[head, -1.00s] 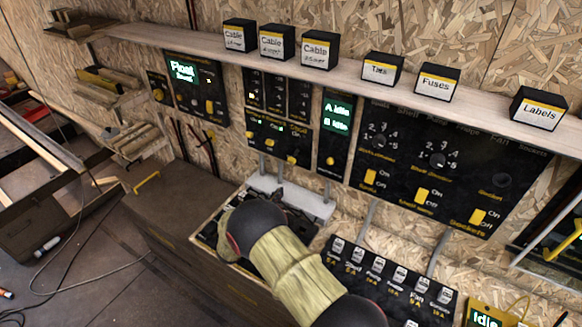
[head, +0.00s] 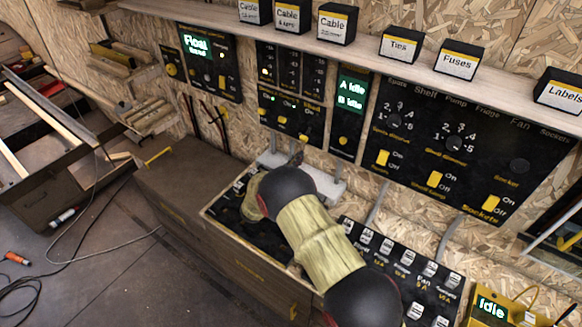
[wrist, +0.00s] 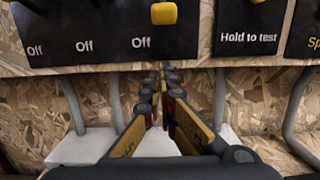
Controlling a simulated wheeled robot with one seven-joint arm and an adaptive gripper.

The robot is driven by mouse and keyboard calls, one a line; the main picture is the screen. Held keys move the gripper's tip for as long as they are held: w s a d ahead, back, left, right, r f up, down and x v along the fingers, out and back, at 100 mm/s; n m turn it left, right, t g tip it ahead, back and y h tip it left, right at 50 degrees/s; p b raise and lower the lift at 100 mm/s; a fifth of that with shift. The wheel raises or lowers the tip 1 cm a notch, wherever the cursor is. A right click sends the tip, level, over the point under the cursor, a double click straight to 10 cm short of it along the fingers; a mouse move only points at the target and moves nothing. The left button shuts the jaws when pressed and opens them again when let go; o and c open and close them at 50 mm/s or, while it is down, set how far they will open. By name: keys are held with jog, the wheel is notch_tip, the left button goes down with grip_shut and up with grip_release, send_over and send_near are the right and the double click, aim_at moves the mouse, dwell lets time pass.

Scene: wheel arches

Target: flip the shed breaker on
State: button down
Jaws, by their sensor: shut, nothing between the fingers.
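A black breaker panel (head: 290,122) with a row of yellow levers is on the wall in the head view. Its small labels are too blurred to say surely which is the shed one. My gripper (head: 297,157) is just below the panel's lower edge, apart from the lever. In the wrist view my gripper (wrist: 160,72) is shut and empty, its fingers pointing at the wall beneath that knob.
A "Hold to test" panel (wrist: 248,30) is right of the lever. Grey conduits (wrist: 220,100) run down the wall. A box of white switches (head: 400,260) is on the bench right of my arm. A shelf (head: 360,52) with labelled boxes runs above.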

aim_at(307, 134)
jog(key=x, duration=0.3)
jog(key=shift+w+d+f, duration=0.1)
jog(key=shift+w+d, duration=0.05)
jog(key=shift+s+a+r+b, duration=0.2)
jog(key=shift+s+r, duration=0.1)
jog(key=shift+r, duration=0.35)
jog(key=shift+s+a+r+b, duration=0.1)
jog(key=shift+s+a+r, duration=0.15)
jog(key=shift+r, duration=0.4)
jog(key=shift+s+a+r+b, duration=0.1)
jog(key=shift+s+a+r, duration=0.2)
jog(key=shift+r, duration=0.35)
